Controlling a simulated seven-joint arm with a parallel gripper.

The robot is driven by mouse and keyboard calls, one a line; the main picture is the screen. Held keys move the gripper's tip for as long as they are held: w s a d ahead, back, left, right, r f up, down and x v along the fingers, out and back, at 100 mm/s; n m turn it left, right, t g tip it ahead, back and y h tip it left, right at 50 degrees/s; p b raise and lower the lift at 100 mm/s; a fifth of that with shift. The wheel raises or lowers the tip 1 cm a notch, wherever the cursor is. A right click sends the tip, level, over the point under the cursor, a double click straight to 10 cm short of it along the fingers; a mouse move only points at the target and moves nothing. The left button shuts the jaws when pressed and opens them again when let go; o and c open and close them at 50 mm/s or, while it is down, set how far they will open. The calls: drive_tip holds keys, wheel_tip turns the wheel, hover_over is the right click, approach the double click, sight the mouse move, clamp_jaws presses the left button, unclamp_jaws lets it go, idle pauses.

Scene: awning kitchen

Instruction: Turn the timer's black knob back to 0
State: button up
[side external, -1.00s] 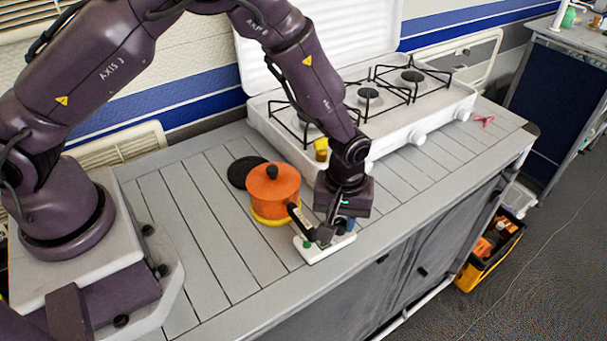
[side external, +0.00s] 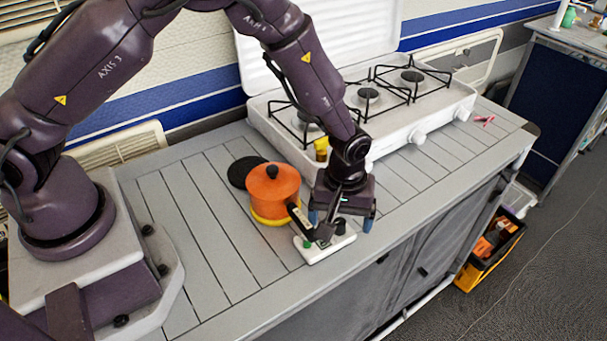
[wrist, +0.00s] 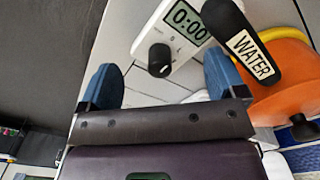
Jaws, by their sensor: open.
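The white timer (side external: 322,250) lies on the counter in front of the orange pot, below my gripper. In the wrist view, the timer (wrist: 150,36) has a display (wrist: 187,22) reading 0:00. Its black knob (wrist: 160,60) carries a pale pointer mark. My gripper (side external: 341,217) is open, with its blue fingers spread wide. In the wrist view, the knob appears between the fingertips of my gripper (wrist: 161,72), with clear space on both sides. In the side view, the hand and pot handle hide part of the timer.
The orange pot (side external: 273,190) stands close by on a yellow base; its black handle (wrist: 252,55), labelled WATER, reaches over the timer's edge. A white gas stove (side external: 400,135) stands behind. A yellow object (side external: 321,148) is at its front. The counter's front edge is near the timer.

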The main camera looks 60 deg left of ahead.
sight(338, 221)
drive_tip(key=shift+r, duration=3.3)
drive_tip(key=shift+s+a+f+m, duration=0.1)
drive_tip(key=shift+s+m, duration=0.1)
drive_tip(key=shift+m, duration=0.4)
drive_tip(key=s+a+r+m+t, duration=0.2)
drive_tip(key=s+a+r+m, duration=0.2)
drive_tip(key=s+r, duration=0.5)
drive_tip(key=s+a+r+m+t, duration=0.3)
drive_tip(key=s+a+r, duration=0.6)
drive_tip(key=r, duration=0.6)
drive_tip(key=shift+s+r+m+t, duration=0.3)
drive_tip(key=shift+s+r+m, duration=0.05)
drive_tip(key=shift+s+m, duration=0.05)
